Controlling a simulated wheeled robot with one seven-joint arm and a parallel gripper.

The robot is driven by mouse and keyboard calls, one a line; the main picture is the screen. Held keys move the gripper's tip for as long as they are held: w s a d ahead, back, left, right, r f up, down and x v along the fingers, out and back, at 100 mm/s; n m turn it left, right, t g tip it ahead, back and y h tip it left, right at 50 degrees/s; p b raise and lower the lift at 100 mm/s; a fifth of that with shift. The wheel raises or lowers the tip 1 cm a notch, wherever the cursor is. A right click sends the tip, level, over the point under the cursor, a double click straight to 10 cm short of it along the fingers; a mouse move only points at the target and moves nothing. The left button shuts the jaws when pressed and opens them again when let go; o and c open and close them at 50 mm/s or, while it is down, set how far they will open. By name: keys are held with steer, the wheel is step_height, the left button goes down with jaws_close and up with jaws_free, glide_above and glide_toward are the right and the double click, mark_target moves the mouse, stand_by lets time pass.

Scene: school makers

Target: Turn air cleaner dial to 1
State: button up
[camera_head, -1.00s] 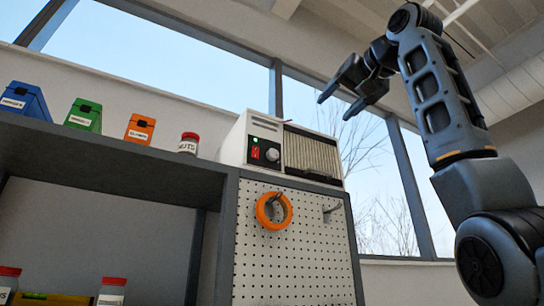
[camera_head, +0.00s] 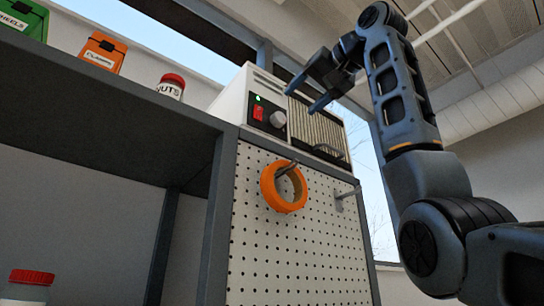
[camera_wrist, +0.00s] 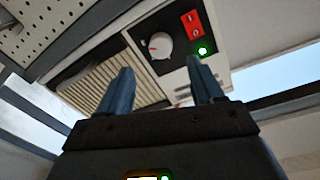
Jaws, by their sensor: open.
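The air cleaner (camera_head: 240,92) is a white box with a slatted grille on top of the pegboard cabinet. On its dark panel are a round grey dial (camera_head: 278,119), a red switch (camera_head: 259,112) and a lit green light (camera_head: 258,98). The dial (camera_wrist: 160,46) also shows in the wrist view, with a red mark on its left side. My gripper (camera_head: 299,97) is open and empty, in front of the air cleaner, a little right of the dial in the head view. In the wrist view its two fingers (camera_wrist: 161,88) point toward the panel, apart from the dial.
An orange ring (camera_head: 270,194) hangs on a peg of the pegboard (camera_head: 270,255) below the air cleaner; another peg (camera_head: 346,194) is bare. The shelf (camera_head: 90,110) at left holds a nuts jar (camera_head: 171,88), an orange box (camera_head: 103,53) and a green box (camera_head: 25,20).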

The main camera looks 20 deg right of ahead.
mark_target(281, 118)
steer(key=p+x, duration=0.2)
steer(key=x, duration=0.6)
steer(key=shift+p, duration=0.4)
steer(key=shift+c, duration=0.3)
steer(key=c, duration=1)
